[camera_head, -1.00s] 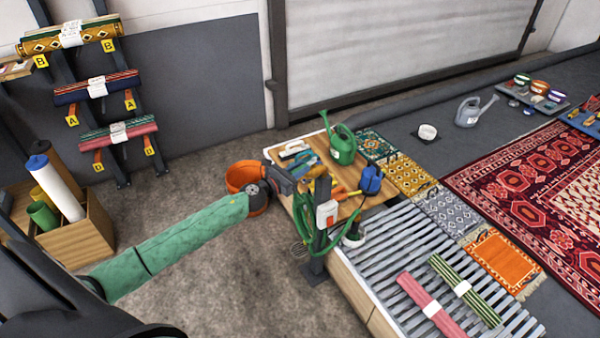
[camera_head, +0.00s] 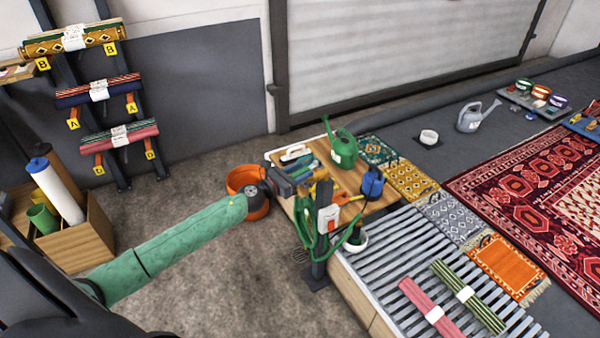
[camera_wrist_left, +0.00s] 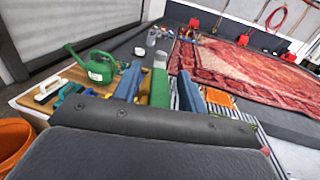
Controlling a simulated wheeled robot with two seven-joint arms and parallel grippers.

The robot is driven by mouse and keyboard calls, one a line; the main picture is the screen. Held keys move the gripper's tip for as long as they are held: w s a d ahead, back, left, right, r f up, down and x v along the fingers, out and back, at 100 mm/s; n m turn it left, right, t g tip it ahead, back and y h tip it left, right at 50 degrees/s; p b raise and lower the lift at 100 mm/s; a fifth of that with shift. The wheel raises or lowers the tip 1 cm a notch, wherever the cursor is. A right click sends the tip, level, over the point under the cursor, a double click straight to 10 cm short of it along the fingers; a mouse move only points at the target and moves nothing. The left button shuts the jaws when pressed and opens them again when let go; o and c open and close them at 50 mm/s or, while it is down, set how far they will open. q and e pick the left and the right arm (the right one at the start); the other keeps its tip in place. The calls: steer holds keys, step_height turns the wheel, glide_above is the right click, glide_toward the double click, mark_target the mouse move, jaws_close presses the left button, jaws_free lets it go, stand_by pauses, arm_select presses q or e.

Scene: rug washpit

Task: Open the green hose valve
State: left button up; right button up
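A dark post (camera_head: 320,262) stands at the near left corner of the wooden table. It carries a white box with a red mark (camera_head: 329,216) and looped green hose (camera_head: 306,222). The green valve itself is too small to pick out with certainty; a green upright part (camera_wrist_left: 160,86) shows between my left fingers in the left wrist view. My left gripper (camera_head: 306,184) is at the post's upper part, coming from the left. In the left wrist view, its two blue-grey fingers (camera_wrist_left: 160,88) stand apart; I see no clear grip. My right gripper is out of view.
A green watering can (camera_head: 344,150), a blue container (camera_head: 372,183) and brushes crowd the table (camera_head: 352,176). An orange bucket (camera_head: 240,178) is on the floor beside my left wrist. A slatted bench (camera_head: 400,252) with rolled rugs lies to the right.

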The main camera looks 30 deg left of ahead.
arm_select(q)
steer(key=shift+s, duration=0.1)
steer(key=shift+s+a+f+b, duration=0.15)
steer(key=shift+s+a+b, duration=0.15)
steer(key=shift+s, duration=0.25)
steer(key=b+v, duration=0.1)
steer(key=v, duration=0.5)
steer(key=shift+s+b, duration=0.2)
steer(key=shift+b, duration=0.2)
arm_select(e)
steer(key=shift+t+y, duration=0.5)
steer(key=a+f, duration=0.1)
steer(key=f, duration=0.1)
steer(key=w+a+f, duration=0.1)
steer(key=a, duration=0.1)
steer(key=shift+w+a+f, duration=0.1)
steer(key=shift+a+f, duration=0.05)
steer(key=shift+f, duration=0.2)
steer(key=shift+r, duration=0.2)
